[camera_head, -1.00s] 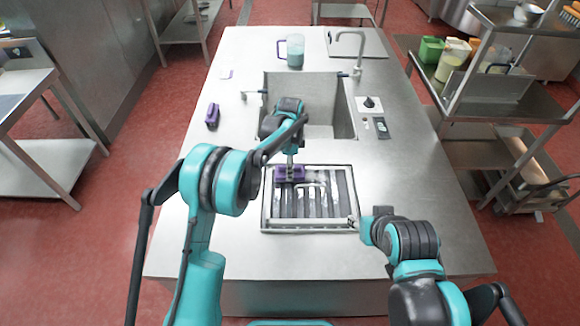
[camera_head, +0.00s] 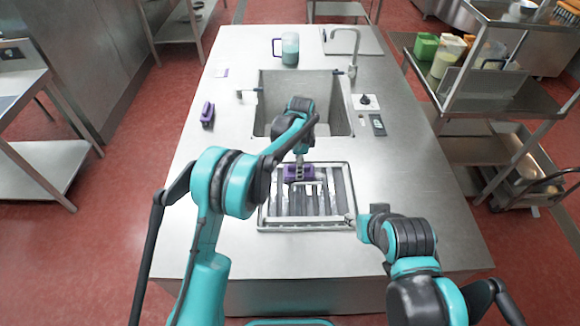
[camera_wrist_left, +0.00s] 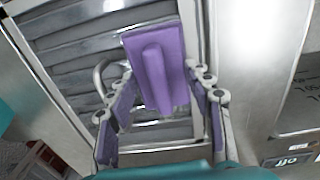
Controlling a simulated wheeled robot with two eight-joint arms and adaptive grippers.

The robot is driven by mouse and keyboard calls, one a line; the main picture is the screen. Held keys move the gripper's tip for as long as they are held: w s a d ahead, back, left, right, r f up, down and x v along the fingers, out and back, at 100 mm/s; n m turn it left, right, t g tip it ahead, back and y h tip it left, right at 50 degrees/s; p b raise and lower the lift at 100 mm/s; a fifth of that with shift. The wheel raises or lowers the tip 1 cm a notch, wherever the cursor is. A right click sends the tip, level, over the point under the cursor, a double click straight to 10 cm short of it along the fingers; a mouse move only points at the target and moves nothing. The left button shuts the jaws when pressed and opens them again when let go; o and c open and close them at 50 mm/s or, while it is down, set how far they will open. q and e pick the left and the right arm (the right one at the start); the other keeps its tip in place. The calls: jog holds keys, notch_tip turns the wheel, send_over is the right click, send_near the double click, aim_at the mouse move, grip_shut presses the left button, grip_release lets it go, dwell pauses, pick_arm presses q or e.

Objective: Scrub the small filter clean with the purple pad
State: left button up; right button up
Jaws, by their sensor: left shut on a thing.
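The filter (camera_head: 345,190) is a metal frame with dark slats and a wire handle, lying flat on the steel counter. The purple pad (camera_head: 291,174), a flat block with a raised grip, is at the filter's far edge, near its middle. My left gripper (camera_head: 299,173) is shut on the pad from above; the left wrist view shows its fingers either side of the pad (camera_wrist_left: 178,45) over the slats. The pad appears to touch the filter. My right gripper (camera_head: 352,219) is at the filter's near right corner; its fingers are too small to read.
A sink (camera_head: 270,95) lies just beyond the filter, with a faucet (camera_head: 352,50) and a jug of teal liquid (camera_head: 290,50) farther back. Another purple object (camera_head: 207,114) stands on the left. A control knob (camera_head: 365,101) is on the right. The counter's near-left area is clear.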

aim_at(286, 171)
pick_arm(q)
jog(key=d, duration=0.9)
jog(key=shift+d, duration=0.35)
jog(key=a+b, duration=0.1)
jog(key=a, duration=0.6)
jog(key=shift+f, duration=0.15)
jog(key=a, duration=0.7)
jog(key=shift+a, duration=0.15)
jog(key=d, duration=0.7)
jog(key=shift+d+r, duration=0.15)
jog(key=shift+r, duration=0.05)
jog(key=d, duration=0.7)
jog(key=a, duration=0.6)
jog(key=shift+a+f+b, duration=0.2)
jog(key=shift+a+b, duration=0.15)
jog(key=shift+a, duration=3.85)
